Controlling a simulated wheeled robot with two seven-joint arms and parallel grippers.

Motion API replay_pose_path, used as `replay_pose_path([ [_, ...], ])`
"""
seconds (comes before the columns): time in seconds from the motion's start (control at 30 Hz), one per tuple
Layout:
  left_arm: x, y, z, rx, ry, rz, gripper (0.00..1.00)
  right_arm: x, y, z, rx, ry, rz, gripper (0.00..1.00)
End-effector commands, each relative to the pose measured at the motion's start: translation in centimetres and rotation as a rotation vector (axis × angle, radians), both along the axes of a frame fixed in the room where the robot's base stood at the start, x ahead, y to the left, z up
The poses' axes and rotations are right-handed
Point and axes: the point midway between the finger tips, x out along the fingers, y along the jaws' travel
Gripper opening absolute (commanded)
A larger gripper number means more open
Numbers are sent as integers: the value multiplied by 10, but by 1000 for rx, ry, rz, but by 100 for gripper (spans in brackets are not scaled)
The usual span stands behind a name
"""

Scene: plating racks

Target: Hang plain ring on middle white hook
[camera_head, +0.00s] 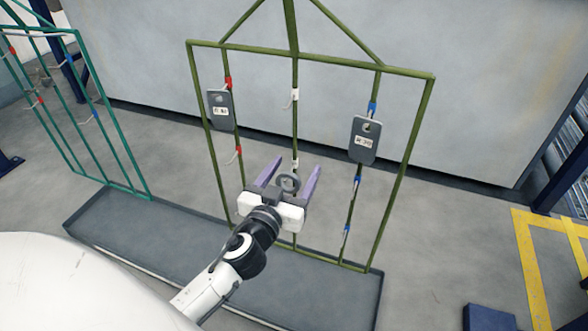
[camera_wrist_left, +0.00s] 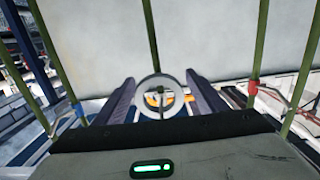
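The plain ring (camera_head: 280,188) is a grey ring held edge to edge between the purple-grey fingers of my left gripper (camera_head: 290,180). In the left wrist view the ring (camera_wrist_left: 160,115) faces the camera and spans the gap between both fingers (camera_wrist_left: 160,97). The middle white hook (camera_head: 295,162) is on the central bar of the green rack (camera_head: 330,62), just beyond the ring in the head view. I cannot tell whether the ring touches it. An upper white hook (camera_head: 294,95) is empty. My right gripper is not in view.
Grey tags hang on the left bar (camera_head: 220,110) and right bar (camera_head: 364,140), beside red and blue hooks. A grey tray (camera_head: 150,230) lies below the rack. A second green rack (camera_head: 78,110) stands at the left. A grey wall (camera_head: 480,100) is behind.

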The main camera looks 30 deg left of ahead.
Motion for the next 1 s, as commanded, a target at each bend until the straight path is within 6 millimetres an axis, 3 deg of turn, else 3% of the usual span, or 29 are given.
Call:
replay_pose_path([
  [0.37, 0, 0, 0, 0, -2, 0, 65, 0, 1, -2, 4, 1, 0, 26],
  [0.5, 0, 0, 1, 1, -3, 0, 65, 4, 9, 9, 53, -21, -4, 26],
  [0.53, -3, -1, 0, -2, -1, -1, 65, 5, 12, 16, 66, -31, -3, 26],
  [0.8, -65, -15, 2, -5, 1, 2, 65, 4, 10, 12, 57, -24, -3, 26],
  [1.0, -92, -22, 4, -4, -1, 1, 65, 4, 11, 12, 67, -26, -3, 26],
])
